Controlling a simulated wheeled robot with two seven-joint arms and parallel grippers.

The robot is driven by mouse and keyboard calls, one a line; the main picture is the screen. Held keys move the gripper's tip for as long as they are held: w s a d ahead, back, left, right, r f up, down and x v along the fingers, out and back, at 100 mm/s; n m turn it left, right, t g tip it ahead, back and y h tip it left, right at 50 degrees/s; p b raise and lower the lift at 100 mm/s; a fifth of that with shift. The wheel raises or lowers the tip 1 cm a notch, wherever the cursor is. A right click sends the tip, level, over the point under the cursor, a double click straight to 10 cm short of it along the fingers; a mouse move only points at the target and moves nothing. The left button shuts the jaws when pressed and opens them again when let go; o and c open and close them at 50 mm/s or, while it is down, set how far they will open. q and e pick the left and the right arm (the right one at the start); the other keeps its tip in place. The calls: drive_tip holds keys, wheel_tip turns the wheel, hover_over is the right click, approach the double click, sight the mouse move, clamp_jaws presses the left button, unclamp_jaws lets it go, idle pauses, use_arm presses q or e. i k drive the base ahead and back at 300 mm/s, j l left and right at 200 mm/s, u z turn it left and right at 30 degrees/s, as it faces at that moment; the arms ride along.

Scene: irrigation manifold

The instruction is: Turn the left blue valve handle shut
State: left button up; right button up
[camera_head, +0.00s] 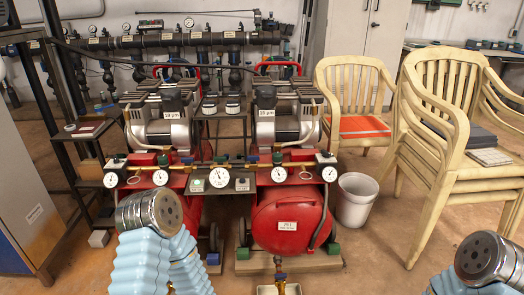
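A brass pipe manifold (237,165) with several round white gauges runs across the front of two red air compressors. A small blue part (188,161), perhaps the left blue valve handle, sits on its left half. A similar blue part (252,159) sits on its right half. Both are too small to tell which way they are turned. My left arm shows at the lower left with a light blue sleeve and a round metal joint, below and left of the manifold. My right arm shows only at the lower right corner. No fingers of either gripper are seen.
The left compressor (164,128) and the right compressor's red tank (287,217) stand behind and below the manifold. A grey cabinet (30,205) is at the left. Pipes line the back wall.

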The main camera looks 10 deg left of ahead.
sight(188, 162)
drive_tip(key=j+z, duration=0.15)
drive_tip(key=z, duration=0.3)
drive_tip(key=j+z, duration=0.15)
drive_tip(key=z, duration=0.3)
drive_tip(key=j+z, duration=0.1)
drive_tip(key=z, duration=0.35)
drive_tip(key=k+j+z, duration=0.1)
drive_tip(key=z, duration=0.35)
drive_tip(key=j+z, duration=0.15)
drive_tip(key=z, duration=0.3)
drive_tip(key=k+j, duration=1.2)
drive_tip(key=k, duration=0.15)
drive_tip(key=k+j, duration=0.55)
drive_tip(key=k+j+z, duration=0.05)
drive_tip(key=k, duration=0.05)
